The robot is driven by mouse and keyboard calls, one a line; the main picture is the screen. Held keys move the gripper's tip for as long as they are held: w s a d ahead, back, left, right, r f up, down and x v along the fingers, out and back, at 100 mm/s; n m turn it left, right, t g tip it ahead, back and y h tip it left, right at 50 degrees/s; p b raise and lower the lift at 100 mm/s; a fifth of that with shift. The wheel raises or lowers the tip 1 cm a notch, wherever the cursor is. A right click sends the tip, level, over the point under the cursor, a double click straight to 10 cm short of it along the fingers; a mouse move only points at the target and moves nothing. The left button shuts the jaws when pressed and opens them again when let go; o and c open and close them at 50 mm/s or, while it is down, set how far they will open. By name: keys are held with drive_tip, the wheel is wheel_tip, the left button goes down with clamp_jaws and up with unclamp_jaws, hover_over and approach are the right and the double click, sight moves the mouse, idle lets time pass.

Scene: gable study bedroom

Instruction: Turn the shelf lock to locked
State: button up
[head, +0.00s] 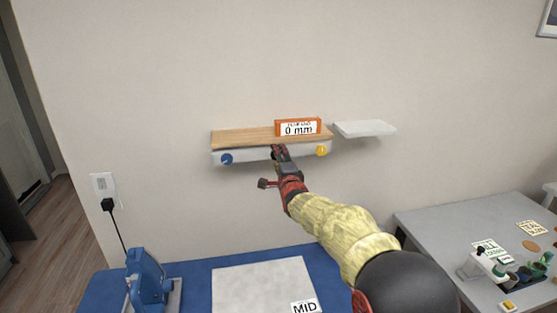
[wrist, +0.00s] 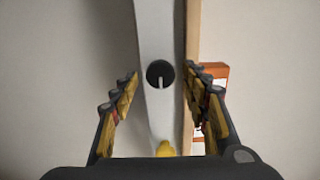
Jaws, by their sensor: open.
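A wooden-topped shelf (head: 240,137) with a white front is fixed to the wall. In the wrist view, a dark round knob (wrist: 153,68), likely the shelf lock, sits on the white front strip (wrist: 157,25). Its pale pointer line runs from its centre down the picture, toward the yellow knob (wrist: 165,149). My gripper (wrist: 160,76) is open, one finger on each side of the dark knob, with gaps visible.
The shelf front also carries a blue knob (head: 227,158) at left. A small white shelf (head: 364,129) is to the right. Below are a blue table (head: 197,278) and a cluttered grey table (head: 430,222).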

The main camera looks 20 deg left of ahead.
drive_tip(key=v, duration=1.2)
drive_tip(key=shift+a, duration=0.1)
idle(0.4)
